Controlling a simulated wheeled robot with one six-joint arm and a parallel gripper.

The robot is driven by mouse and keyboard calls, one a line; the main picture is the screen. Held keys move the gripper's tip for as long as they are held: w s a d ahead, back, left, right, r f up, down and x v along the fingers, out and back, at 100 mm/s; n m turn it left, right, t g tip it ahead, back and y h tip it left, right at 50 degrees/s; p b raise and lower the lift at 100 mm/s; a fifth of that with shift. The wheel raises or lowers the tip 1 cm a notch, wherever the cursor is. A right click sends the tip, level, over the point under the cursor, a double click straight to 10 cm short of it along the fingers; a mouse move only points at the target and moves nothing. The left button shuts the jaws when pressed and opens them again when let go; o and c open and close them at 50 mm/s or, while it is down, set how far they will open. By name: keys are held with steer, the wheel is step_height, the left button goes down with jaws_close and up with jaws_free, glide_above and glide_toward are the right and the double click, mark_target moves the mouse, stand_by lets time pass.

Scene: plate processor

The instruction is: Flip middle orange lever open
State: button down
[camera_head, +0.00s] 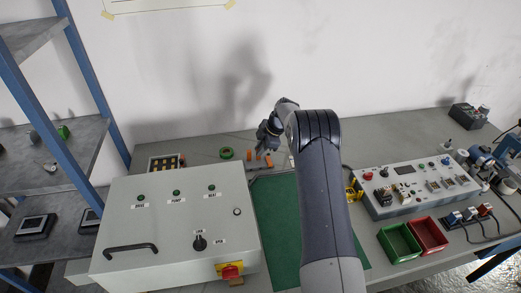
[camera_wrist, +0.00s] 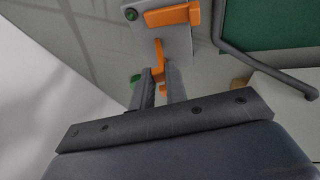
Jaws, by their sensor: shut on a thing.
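My gripper (camera_head: 260,154) is at the small group of orange levers at the back of the table, left of my arm. In the wrist view, my gripper (camera_wrist: 160,80) has both fingers around an orange lever (camera_wrist: 158,52) and is shut on it. This lever stands at the near edge of a grey plate (camera_wrist: 178,48).
A grey control box (camera_head: 170,225) with a black handle stands front left. A green mat (camera_head: 278,215) lies beside it, partly under my arm. A bent grey bar (camera_wrist: 260,65) runs close right of the levers. A green ring (camera_head: 226,153) lies left of them.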

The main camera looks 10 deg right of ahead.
steer(key=shift+w, duration=0.15)
stand_by(0.3)
steer(key=c, duration=1.4)
jaws_free()
steer(key=b+v, duration=0.2)
steer(key=v, duration=0.9)
steer(key=shift+w+b, duration=0.2)
steer(key=shift+b, duration=0.15)
steer(key=shift+f, duration=0.1)
steer(key=shift+g, duration=0.3)
steer(key=p+x, duration=0.2)
steer(key=x, duration=0.9)
steer(key=shift+w+a+p, duration=0.1)
steer(key=shift+p, duration=0.3)
steer(key=shift+s+t, duration=0.25)
steer(key=shift+t, duration=0.25)
